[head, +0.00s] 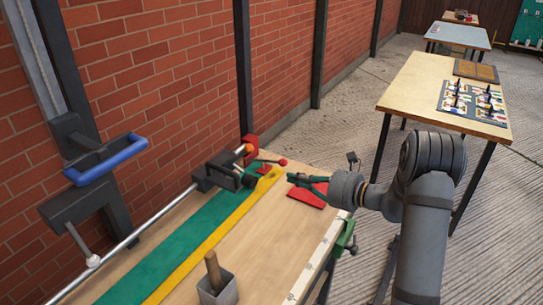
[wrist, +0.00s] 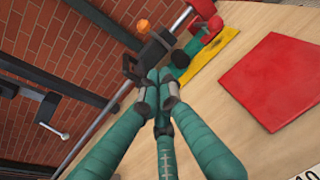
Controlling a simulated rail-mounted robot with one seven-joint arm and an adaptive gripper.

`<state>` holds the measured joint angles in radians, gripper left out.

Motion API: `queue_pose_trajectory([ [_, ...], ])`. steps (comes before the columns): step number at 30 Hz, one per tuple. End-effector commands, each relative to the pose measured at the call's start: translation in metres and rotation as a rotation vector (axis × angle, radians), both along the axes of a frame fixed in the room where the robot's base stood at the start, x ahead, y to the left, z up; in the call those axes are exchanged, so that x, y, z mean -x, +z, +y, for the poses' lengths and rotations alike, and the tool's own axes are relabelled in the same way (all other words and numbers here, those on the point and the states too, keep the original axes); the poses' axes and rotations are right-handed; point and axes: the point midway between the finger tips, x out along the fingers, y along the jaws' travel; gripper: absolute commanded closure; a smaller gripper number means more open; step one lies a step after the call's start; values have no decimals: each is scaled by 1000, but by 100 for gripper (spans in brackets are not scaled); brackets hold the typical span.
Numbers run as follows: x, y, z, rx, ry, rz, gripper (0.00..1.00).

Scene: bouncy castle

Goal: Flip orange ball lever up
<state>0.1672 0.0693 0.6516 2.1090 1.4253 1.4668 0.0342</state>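The orange ball (head: 249,148) is at the right end of a dark clamp block (head: 215,172) on a silver rod. In the wrist view the orange ball (wrist: 143,26) shows above the block (wrist: 150,52), near the top; its lever arm is hard to make out. My gripper (head: 291,177) is over the table, right of the block and apart from the orange ball. In the wrist view its teal fingers (wrist: 158,73) come together at the tips with nothing seen between them. A red ball (head: 283,162) on a thin lever is close to my fingertips.
A red flat piece (head: 309,197) lies under my gripper on the wooden table. A yellow strip (head: 215,240) and green strip (head: 150,255) run along the table. A blue handle (head: 105,160) stands at left by the brick wall. A grey pot (head: 217,288) is in front.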

Motion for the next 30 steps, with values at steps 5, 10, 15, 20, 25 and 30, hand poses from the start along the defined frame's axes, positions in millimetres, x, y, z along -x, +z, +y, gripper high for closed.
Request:
queue_pose_trajectory([
  [5,-5,2,-4,-16,-26,3,100],
  [10,-5,2,-4,-15,-25,3,100],
  [15,-8,1,1,-14,-23,3,100],
  [20,-19,-3,19,-13,-19,3,100],
  [25,-40,-10,47,-13,-18,3,100],
  [30,-61,-16,74,-14,-19,3,100],
])
